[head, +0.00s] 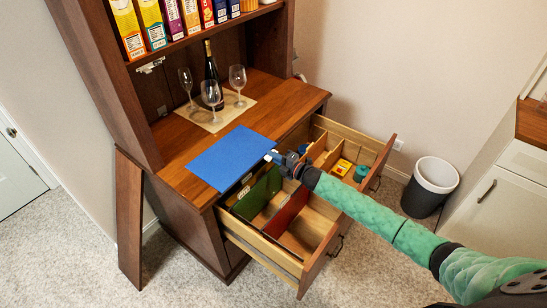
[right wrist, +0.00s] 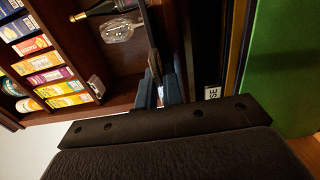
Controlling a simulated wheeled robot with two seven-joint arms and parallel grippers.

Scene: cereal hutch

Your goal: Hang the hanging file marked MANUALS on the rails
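A flat blue file (head: 230,157) is over the hutch's wooden counter, its right edge at my right gripper (head: 279,159). No MANUALS marking is readable on it. In the right wrist view the gripper's fingers (right wrist: 163,92) are closed about a thin dark sheet edge (right wrist: 148,35), seen edge-on, which matches the blue file. The open drawer (head: 262,252) below holds a green file (head: 258,192) and a red file (head: 287,212). The green file (right wrist: 275,70) fills the right of the wrist view, near a partly readable white label ending "SE". The rails are hard to make out. My left gripper is not in view.
Wine glasses (head: 211,92) and a dark bottle (head: 211,62) stand on a mat (head: 233,108) behind the blue file. Cereal boxes (head: 152,22) line the shelf above. A bin (head: 430,188) stands right.

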